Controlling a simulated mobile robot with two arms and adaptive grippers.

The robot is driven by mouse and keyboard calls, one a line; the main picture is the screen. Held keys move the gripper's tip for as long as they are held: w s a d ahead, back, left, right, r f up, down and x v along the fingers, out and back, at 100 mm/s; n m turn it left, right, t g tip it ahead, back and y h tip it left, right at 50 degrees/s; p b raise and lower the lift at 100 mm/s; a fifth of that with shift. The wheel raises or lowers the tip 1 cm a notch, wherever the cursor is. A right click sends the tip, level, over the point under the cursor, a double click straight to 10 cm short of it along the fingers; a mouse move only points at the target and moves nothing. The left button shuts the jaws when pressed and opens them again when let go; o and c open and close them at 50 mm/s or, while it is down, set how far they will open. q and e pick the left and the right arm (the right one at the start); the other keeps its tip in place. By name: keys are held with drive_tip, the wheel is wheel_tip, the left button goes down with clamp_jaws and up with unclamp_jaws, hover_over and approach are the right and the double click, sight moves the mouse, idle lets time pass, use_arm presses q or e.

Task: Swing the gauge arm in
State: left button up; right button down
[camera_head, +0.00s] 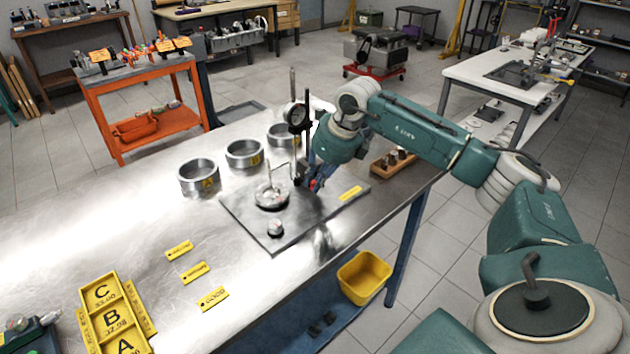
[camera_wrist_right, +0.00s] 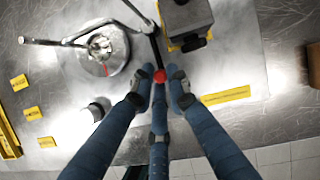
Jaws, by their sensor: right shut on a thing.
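A flat grey plate (camera_head: 247,222) on the metal bench carries a gauge stand with an upright post and a dark round dial (camera_head: 298,117). A round metal piece (camera_head: 271,199) sits on the plate; it also shows in the right wrist view (camera_wrist_right: 88,66). In that view a thin black lever ends in a red knob (camera_wrist_right: 160,76), and a pale bent rod reaches over the round piece. My right gripper (camera_wrist_right: 162,88) is shut on the red knob, its blue fingers on both sides. My left gripper is out of view.
Several metal rings (camera_head: 199,176) stand behind the plate. Yellow tags (camera_head: 196,272) and a yellow lettered tray (camera_head: 112,315) lie at the front left. A wooden block with metal pieces (camera_head: 393,162) is right of the plate. A yellow bin (camera_head: 363,277) sits below the bench edge.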

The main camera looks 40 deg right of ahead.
drive_tip(key=shift+w+d+r, duration=0.25)
drive_tip(key=shift+w+r, duration=0.05)
drive_tip(key=shift+r, duration=0.1)
drive_tip(key=c, duration=1.7)
unclamp_jaws()
drive_tip(key=shift+c, duration=0.2)
drive_tip(key=shift+f, duration=0.25)
drive_tip(key=v, duration=1.2)
drive_tip(key=shift+s, duration=0.15)
drive_tip(key=shift+f, duration=0.1)
